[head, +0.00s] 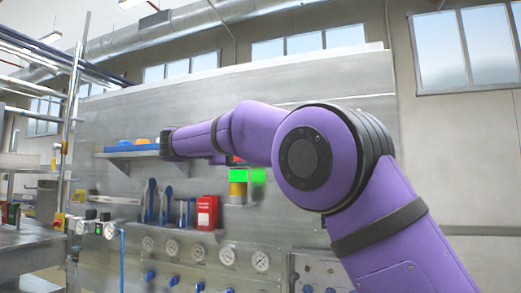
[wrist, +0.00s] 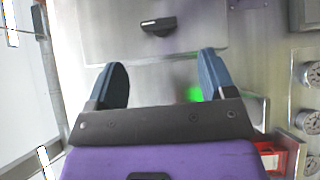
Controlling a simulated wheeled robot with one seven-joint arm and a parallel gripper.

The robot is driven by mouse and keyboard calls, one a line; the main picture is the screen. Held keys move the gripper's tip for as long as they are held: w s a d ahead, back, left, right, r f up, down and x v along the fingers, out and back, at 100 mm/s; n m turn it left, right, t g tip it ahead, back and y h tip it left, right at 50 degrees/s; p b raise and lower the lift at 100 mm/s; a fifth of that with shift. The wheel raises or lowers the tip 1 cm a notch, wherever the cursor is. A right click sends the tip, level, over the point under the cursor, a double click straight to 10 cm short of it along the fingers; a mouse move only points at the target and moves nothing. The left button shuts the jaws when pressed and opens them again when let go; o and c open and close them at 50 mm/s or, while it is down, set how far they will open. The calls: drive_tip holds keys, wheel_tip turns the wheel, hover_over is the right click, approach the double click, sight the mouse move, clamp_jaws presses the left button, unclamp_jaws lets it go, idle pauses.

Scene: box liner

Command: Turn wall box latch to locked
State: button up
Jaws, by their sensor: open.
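The latch (wrist: 158,25) is a dark knob with a pale mark on its grip, lying nearly level across a light grey wall box face (wrist: 110,35) in the wrist view. My gripper (wrist: 162,76) is open and empty, its two blue-grey fingers pointing toward the box. The latch is beyond the fingertips, roughly centred between them and apart from both. In the head view my purple arm reaches left across the wall. I cannot make out the latch there.
A shelf (head: 130,155) with blue and orange items is on the wall near my wrist. A green-lit lamp (head: 238,175), a red box (head: 207,213), hanging blue tools and several gauges (head: 198,251) are below. Gauges (wrist: 312,75) also line the wrist view's right edge.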

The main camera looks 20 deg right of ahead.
drive_tip(key=shift+s+a, duration=0.2)
drive_tip(key=shift+a, duration=0.75)
drive_tip(key=shift+s+a, duration=0.15)
drive_tip(key=shift+a, duration=0.8)
